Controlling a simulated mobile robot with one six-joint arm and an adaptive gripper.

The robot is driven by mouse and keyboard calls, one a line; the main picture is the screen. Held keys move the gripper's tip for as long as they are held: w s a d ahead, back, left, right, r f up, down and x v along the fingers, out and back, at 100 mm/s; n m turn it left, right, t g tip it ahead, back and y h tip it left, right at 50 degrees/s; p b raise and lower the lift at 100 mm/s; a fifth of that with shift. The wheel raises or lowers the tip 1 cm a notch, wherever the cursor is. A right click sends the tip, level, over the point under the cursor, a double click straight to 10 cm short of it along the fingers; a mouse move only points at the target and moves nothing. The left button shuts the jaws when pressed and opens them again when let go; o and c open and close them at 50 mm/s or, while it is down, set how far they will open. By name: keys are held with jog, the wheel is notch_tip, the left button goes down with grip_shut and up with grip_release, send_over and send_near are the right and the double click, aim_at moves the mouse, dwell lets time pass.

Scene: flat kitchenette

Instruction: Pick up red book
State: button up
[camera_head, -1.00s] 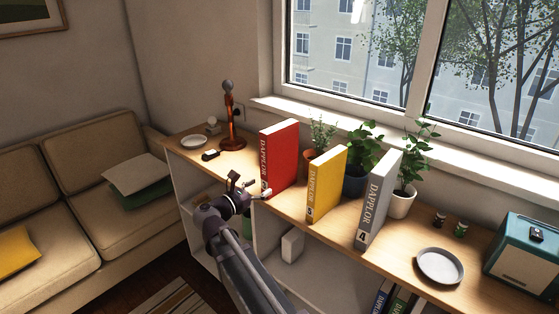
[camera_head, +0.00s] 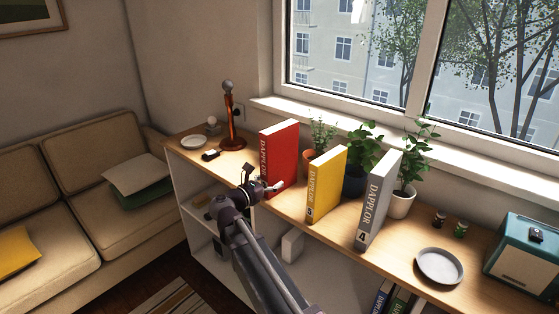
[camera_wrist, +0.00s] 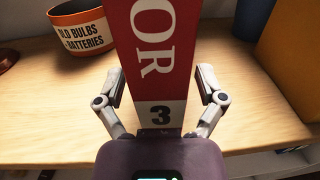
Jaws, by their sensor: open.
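The red book (camera_head: 281,155) stands upright on the wooden shelf top, left of a yellow book. In the wrist view the lower spine of the red book (camera_wrist: 156,62), with "OR" and a "3", is between my two fingers. My gripper (camera_head: 262,184) is open at the lower part of the spine. In the wrist view my gripper (camera_wrist: 160,85) has one finger on each side of the spine, with visible gaps at the fingertips. The back of the book is hidden.
The yellow book (camera_head: 327,184) and a grey book (camera_head: 378,202) stand to the right. Potted plants (camera_head: 362,150) stand behind them. An orange bowl labelled for old bulbs and batteries (camera_wrist: 82,32) is left of the red book. A plate (camera_head: 440,266) lies at the right.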

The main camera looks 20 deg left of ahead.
jog(key=shift+w+d, duration=0.35)
jog(key=shift+w, duration=0.3)
grip_shut()
